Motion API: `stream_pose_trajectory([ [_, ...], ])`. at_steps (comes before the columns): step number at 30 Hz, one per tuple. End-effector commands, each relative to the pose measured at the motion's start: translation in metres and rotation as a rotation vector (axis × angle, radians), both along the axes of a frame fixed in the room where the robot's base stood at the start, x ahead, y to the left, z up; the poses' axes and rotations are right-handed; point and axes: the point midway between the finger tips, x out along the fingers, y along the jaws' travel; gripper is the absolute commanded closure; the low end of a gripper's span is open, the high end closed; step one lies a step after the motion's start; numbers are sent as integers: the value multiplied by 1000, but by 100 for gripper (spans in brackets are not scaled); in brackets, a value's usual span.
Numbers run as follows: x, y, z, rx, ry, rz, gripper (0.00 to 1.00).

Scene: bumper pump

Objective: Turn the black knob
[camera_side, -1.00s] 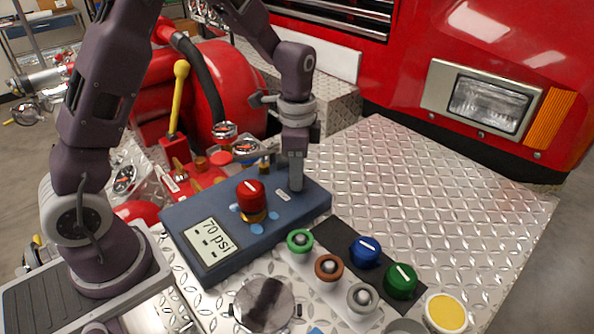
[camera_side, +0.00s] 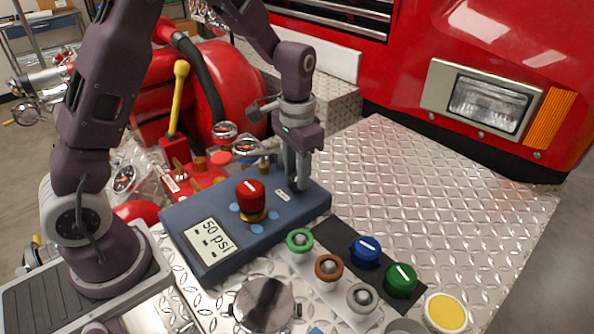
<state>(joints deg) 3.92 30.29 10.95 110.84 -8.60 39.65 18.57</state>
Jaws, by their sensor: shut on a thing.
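My gripper (camera_side: 299,180) points straight down at the right part of the blue control box (camera_side: 188,220). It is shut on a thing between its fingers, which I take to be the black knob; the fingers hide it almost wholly. A red knob (camera_side: 251,195) with a white mark and a yellow base stands on the box to the left of my gripper, apart from it.
Right of the box are a blue knob (camera_side: 365,251), a green knob (camera_side: 401,281), several ring-shaped fittings, and a yellow disc (camera_side: 446,312). A yellow lever (camera_side: 178,100) and gauges stand behind the box. The diamond plate (camera_side: 440,190) at right is clear.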

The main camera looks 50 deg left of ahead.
Motion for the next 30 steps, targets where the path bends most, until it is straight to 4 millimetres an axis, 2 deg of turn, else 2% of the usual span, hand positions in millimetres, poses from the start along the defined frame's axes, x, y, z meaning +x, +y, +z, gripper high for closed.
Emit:
stream_pose_trajectory([
  [15,0,0,1,-1,-1,460,100],
  [30,0,0,1,-1,-2,697,100],
])
